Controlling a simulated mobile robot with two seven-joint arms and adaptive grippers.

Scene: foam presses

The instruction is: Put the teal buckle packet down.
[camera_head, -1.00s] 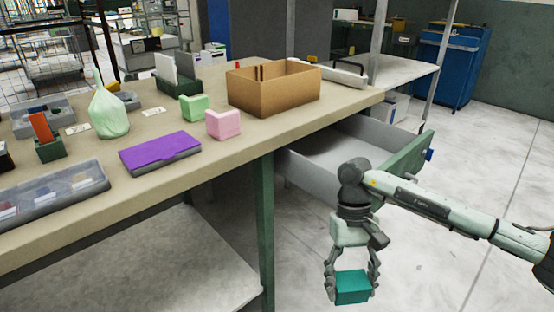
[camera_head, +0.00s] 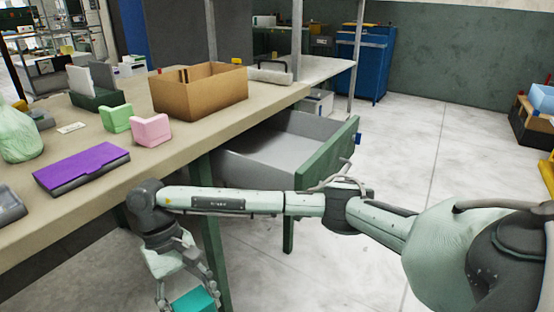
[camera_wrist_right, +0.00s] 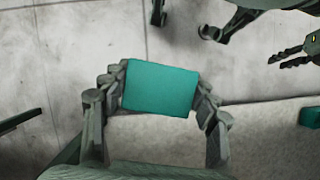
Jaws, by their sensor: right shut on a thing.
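The teal buckle packet is a small teal block (camera_head: 194,301) at the bottom of the head view, partly cut off by the frame edge. It fills the middle of the right wrist view (camera_wrist_right: 160,88). My right gripper (camera_head: 190,296) is shut on it, with a finger at each side of it in the right wrist view (camera_wrist_right: 160,95). The gripper points down and holds the packet in front of the workbench, below its top. My left gripper does not show in the head view. Dark jointed parts at the wrist view's top right are unclear.
The workbench (camera_head: 158,164) carries a purple case (camera_head: 82,167), green (camera_head: 117,118) and pink (camera_head: 151,130) blocks, and a cardboard box (camera_head: 205,100). A grey drawer with a green front (camera_head: 325,157) stands open beneath it, behind my right arm.

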